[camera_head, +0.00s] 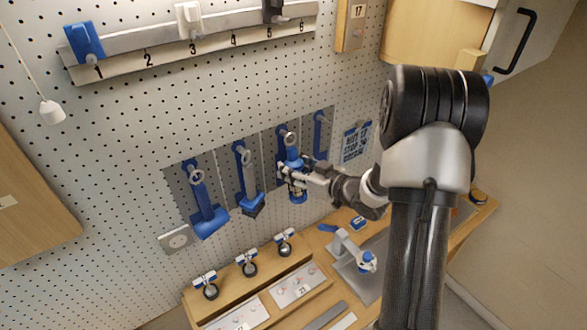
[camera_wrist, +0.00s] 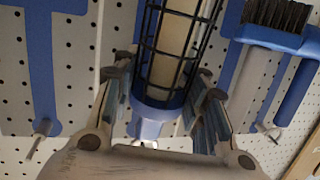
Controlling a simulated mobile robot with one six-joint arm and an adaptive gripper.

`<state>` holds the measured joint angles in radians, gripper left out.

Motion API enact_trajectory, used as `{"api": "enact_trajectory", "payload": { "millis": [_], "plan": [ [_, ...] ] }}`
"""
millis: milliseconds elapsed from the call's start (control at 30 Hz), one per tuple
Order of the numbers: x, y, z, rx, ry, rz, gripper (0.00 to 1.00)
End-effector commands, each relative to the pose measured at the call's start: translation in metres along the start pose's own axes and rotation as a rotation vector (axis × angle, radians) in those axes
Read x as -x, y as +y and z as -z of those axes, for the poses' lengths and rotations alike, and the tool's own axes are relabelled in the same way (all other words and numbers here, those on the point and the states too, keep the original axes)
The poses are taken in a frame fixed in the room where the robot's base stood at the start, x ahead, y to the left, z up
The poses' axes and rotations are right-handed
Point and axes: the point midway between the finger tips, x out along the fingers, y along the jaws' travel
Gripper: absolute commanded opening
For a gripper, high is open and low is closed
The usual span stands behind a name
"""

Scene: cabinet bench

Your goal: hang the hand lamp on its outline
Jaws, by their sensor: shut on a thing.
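The hand lamp (camera_head: 293,158) has a blue handle and a black wire cage around a pale tube. My gripper (camera_head: 288,174) is shut on it from the right in the head view, close to the pegboard. In the wrist view, my gripper's fingers (camera_wrist: 163,95) flank the lamp's blue collar, and its cage (camera_wrist: 178,45) points up in the picture. A blue outline (camera_wrist: 140,22) shows partly behind the lamp on its grey panel; the lamp covers most of it. A pale ring (camera_head: 288,138) shows at the lamp's upper end. Whether it is around a peg, I cannot tell.
A blue brush (camera_head: 246,180) hangs just left of the lamp, with a blue hammer-like tool (camera_head: 205,205) farther left. An uncovered blue outline (camera_head: 320,135) is to the right. Below, the bench holds a wooden rack (camera_head: 240,285) and a small blue-and-grey fixture (camera_head: 355,255).

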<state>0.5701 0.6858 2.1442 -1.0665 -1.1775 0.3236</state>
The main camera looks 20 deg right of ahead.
Motion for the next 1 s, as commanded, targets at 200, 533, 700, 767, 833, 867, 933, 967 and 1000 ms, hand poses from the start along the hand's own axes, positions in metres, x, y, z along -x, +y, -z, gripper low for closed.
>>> {"api": "enact_trajectory", "payload": {
  "millis": [200, 533, 700, 767, 833, 867, 933, 967, 1000],
  "plan": [
    [0.0000, 0.0001, 0.0013, 0.001, 0.002, 0.000, 0.07],
    [0.0001, 0.0001, 0.0011, 0.001, 0.002, 0.000, 0.45],
    [0.0001, 0.0000, 0.0009, 0.001, 0.001, 0.000, 0.56],
    [0.0001, 0.0000, 0.0007, 0.001, 0.001, 0.000, 0.60],
    [0.0001, -0.0001, 0.0006, 0.001, 0.001, 0.000, 0.65],
    [0.0001, -0.0001, 0.0005, 0.001, 0.001, 0.000, 0.67],
    [0.0001, -0.0001, 0.0004, 0.000, 0.000, 0.000, 0.67],
    [0.0001, -0.0001, 0.0004, 0.000, 0.000, 0.000, 0.67],
    [0.0001, -0.0001, 0.0004, 0.000, 0.000, 0.000, 0.67]
  ]
}}
